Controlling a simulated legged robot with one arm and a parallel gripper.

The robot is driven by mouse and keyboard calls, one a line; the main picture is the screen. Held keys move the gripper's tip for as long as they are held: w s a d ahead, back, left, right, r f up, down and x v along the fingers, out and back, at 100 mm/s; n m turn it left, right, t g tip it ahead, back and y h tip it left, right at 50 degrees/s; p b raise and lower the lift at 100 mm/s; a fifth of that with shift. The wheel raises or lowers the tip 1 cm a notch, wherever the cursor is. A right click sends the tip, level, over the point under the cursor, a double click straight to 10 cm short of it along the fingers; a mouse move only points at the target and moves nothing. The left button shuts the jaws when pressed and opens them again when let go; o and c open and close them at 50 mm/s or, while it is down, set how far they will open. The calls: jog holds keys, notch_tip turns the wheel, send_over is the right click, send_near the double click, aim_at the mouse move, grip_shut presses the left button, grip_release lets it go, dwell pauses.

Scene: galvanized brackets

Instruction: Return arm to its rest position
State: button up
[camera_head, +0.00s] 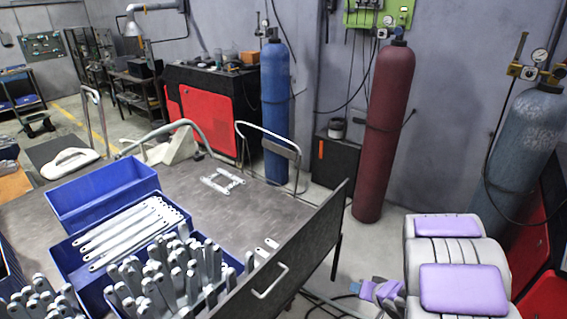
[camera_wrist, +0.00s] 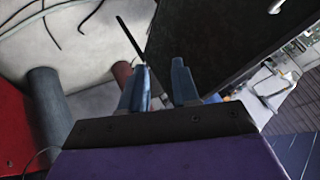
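My gripper (camera_wrist: 158,72) shows in the wrist view as two blue fingers with a clear gap between them. It is open and nothing is held in it. In the head view my purple and white arm is at the lower right, beside the workbench and apart from it. Long galvanized brackets (camera_head: 128,234) lie side by side in a blue bin on the bench. Many upright brackets (camera_head: 170,280) crowd a nearer bin. A few pale brackets (camera_head: 222,181) lie flat on the bench top.
The workbench (camera_head: 215,215) has a dark upright side panel (camera_head: 290,255) with a handle, facing my arm. An empty blue bin (camera_head: 105,195) stands at its left. A blue cylinder (camera_head: 275,110), a red cylinder (camera_head: 384,130) and a grey-blue cylinder (camera_head: 525,145) stand along the wall.

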jog(key=s+d+r+g+h+b, duration=0.3)
jog(key=s+d+r+h, duration=0.4)
jog(key=r, duration=0.4)
jog(key=s+a+r+n+g+y+b, duration=0.1)
jog(key=s+a+g, duration=0.1)
jog(key=s+a, duration=0.3)
jog(key=s+a+r+n+g+y, duration=0.1)
jog(key=s+a, duration=0.5)
jog(key=s, duration=0.7)
jog(key=s+a+r+n+g+y+b, duration=0.1)
jog(key=s+a, duration=0.4)
jog(key=s, duration=0.5)
jog(key=r+g+y, duration=0.1)
jog(key=r+g, duration=0.1)
jog(key=shift+a+g+b, duration=0.15)
jog(key=shift+g+b, duration=0.2)
jog(key=shift+g, duration=0.05)
jog(key=shift+w, duration=0.15)
